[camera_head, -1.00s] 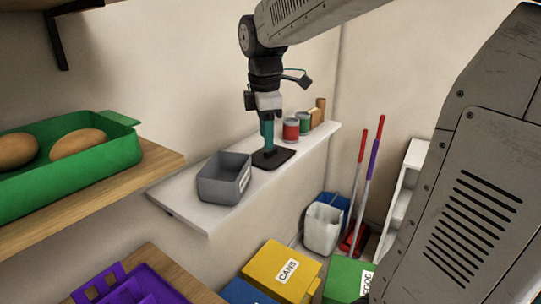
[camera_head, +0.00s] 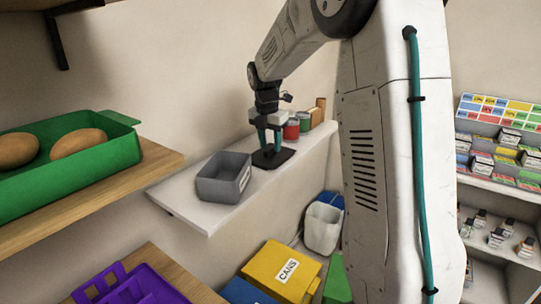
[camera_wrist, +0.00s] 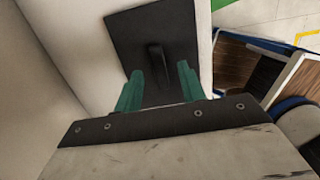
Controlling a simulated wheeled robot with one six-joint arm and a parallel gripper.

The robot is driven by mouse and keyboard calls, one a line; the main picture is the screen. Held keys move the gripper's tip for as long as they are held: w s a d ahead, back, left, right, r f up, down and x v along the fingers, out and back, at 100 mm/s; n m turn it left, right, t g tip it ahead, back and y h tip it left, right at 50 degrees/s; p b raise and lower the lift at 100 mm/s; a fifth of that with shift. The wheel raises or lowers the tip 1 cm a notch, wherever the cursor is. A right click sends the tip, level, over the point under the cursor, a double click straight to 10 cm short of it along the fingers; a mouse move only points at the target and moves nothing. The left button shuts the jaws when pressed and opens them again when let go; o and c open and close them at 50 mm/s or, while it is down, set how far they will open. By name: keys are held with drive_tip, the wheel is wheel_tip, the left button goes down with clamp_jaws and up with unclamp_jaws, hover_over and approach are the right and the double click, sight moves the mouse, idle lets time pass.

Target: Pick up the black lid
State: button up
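The black lid (camera_head: 273,162) lies flat on the white wall shelf, just right of the grey bin. In the wrist view the lid (camera_wrist: 128,32) is a dark square plate with a raised bar handle (camera_wrist: 156,60) in its middle. My gripper (camera_head: 269,148) points down over the lid. In the wrist view my gripper (camera_wrist: 160,82) has its two teal fingers spread apart, with the handle in line with the gap between them. I cannot tell whether the fingertips touch the lid.
The grey bin (camera_head: 222,179) stands close left of the lid on the white shelf (camera_head: 200,215). Red (camera_head: 291,129) and green (camera_head: 305,121) cans stand behind the gripper, near the wall. A green tray (camera_head: 110,160) with brown loaves sits on a wooden shelf at left.

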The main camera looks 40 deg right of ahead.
drive_tip(key=shift+d+f, duration=0.1)
drive_tip(key=shift+f, duration=0.65)
clamp_jaws()
drive_tip(key=shift+r, duration=0.15)
